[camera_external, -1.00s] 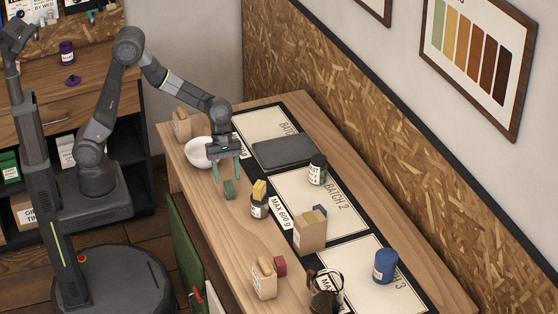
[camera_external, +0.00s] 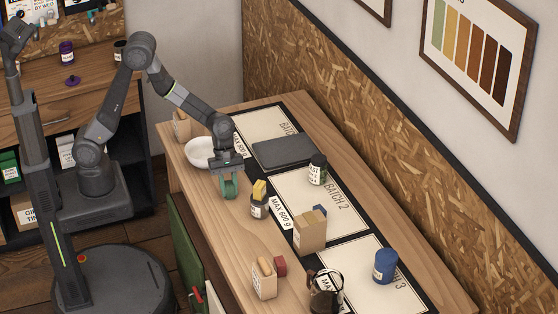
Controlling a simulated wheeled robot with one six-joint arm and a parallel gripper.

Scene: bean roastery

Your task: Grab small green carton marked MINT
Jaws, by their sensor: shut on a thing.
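The small green carton (camera_external: 230,190) stands on the wooden table, left of a dark jar with a yellow block on it. My gripper (camera_external: 229,188) points down over the carton and is shut on it, with its green fingers around the carton's sides. The fingers hide much of the carton, and no MINT lettering can be read at this size. I cannot tell whether the carton still touches the table.
A white bowl (camera_external: 199,152) sits just behind my gripper. The dark jar (camera_external: 259,207) with the yellow block (camera_external: 259,189) stands close to the right. A dark flat slab (camera_external: 283,151), a black jar (camera_external: 317,169) and a cardboard box (camera_external: 310,232) are farther right. Bare tabletop (camera_external: 232,237) lies in front.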

